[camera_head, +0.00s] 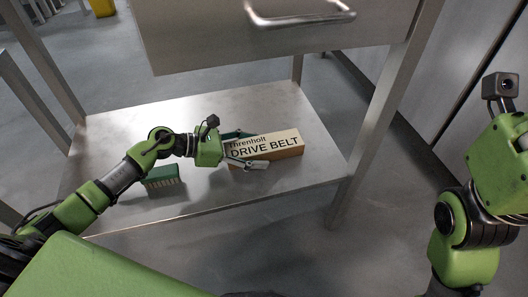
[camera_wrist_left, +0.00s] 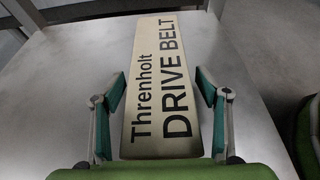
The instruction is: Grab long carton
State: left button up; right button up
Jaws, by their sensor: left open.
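The long carton (camera_head: 275,146), tan with "Threnholt DRIVE BELT" printed on its pale top, lies flat on the metal lower shelf. In the left wrist view the carton (camera_wrist_left: 166,75) runs away from the camera, its near end between my fingers. My left gripper (camera_head: 247,151) is open at the carton's left end, with one finger on each side; in the wrist view the fingers (camera_wrist_left: 161,108) stand apart from its long sides. My right arm is at the right edge of the head view; its fingers are not in view.
A metal drawer (camera_head: 275,30) with a handle (camera_head: 300,14) hangs above the shelf. Metal legs (camera_head: 372,120) stand at the corners. The shelf's back left is clear.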

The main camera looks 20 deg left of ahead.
pick_arm(q)
jog(key=shift+w+d+f, duration=0.1)
jog(key=shift+w+d, duration=0.1)
jog(key=shift+d, duration=0.05)
jog(key=c, duration=1.4)
